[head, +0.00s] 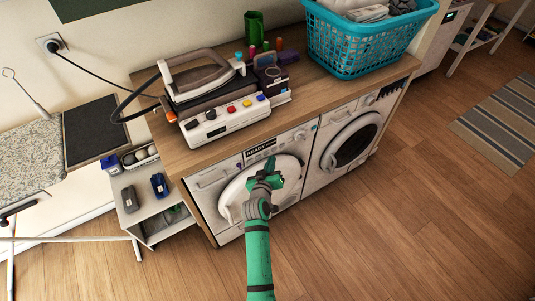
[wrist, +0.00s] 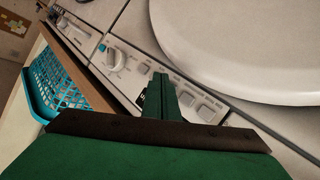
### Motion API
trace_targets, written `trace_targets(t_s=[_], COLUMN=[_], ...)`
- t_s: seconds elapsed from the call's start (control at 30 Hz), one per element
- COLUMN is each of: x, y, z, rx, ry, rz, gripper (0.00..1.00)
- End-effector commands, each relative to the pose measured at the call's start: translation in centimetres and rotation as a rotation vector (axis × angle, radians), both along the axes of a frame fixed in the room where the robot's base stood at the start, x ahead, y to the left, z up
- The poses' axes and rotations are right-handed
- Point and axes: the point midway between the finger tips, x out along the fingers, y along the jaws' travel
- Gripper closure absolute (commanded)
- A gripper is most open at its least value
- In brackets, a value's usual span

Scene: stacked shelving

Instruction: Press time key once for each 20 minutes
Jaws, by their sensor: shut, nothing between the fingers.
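The washing machine (head: 215,185) stands under the wooden counter at left, with a dark display reading "READY" (head: 256,153) on its top panel. My gripper (head: 270,163) is shut and empty, its fingertips in front of the panel just below the display. In the wrist view my shut fingers (wrist: 158,92) point at the control panel, beside a row of grey keys (wrist: 185,98). A knob (wrist: 116,58) is on the panel further left. Key labels are too small to read, and the fingers hide part of the panel and display. I cannot tell whether the fingertips touch a key.
A second machine (head: 352,140) stands to the right. The round white door (wrist: 235,45) fills the wrist view's upper right. The floor (head: 400,220) in front is clear.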

Motion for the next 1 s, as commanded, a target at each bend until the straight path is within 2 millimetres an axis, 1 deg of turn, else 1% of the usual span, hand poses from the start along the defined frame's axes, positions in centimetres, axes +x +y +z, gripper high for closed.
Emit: trace_targets(t_s=[0.23,0.63,1.0], x=[-0.01,0.05,0.82], y=[0.28,-0.11,0.41], z=[0.0,0.01,0.0], rx=[0.0,0.0,0.0], ry=[0.0,0.0,0.0], rz=[0.004,-0.002,0.001], gripper=[1.0,1.0,1.0])
